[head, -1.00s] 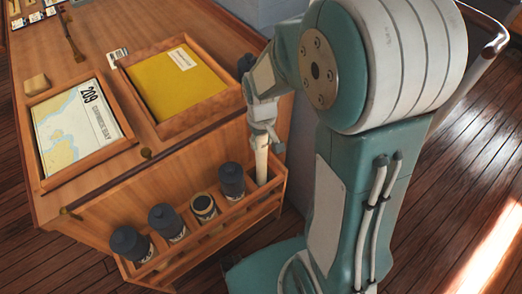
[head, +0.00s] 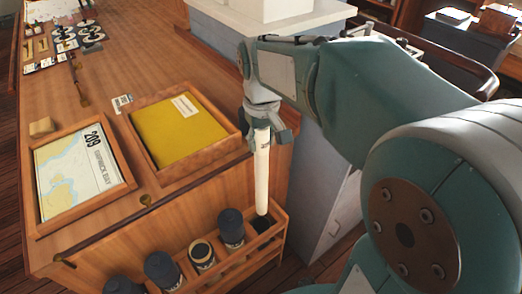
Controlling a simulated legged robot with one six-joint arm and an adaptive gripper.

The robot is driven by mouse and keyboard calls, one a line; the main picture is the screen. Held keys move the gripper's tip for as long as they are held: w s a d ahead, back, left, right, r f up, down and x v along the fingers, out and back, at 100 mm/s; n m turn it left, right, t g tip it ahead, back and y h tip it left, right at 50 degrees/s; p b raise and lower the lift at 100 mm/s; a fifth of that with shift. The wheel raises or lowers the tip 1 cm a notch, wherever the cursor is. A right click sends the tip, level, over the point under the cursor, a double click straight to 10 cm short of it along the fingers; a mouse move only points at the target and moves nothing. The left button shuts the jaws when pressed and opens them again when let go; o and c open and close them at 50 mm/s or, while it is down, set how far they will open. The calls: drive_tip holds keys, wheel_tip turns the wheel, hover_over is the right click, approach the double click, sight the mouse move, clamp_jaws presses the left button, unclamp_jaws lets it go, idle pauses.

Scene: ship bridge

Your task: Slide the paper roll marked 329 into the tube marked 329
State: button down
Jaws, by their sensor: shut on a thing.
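My gripper (head: 262,128) is shut on the top of a cream paper roll (head: 262,175), which hangs upright below it. The roll's lower end is just over or at the mouth of the rack's right end slot; I cannot tell which. A small mark shows near the roll's top, too small to read. Dark tubes stand in the wooden rack (head: 254,259): a capped one (head: 231,229) nearest the roll, one with an open-looking top (head: 202,255), and capped ones further left (head: 162,271). I cannot read any tube's number.
The rack is fixed along the front of the wooden chart table (head: 155,75). On the table are a yellow folder in a wooden tray (head: 128,121), a framed chart marked 209 (head: 75,165) and a small wooden block (head: 42,128). A grey cabinet (head: 322,175) stands close on the right.

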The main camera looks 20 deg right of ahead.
drive_tip(key=shift+r, duration=2.4)
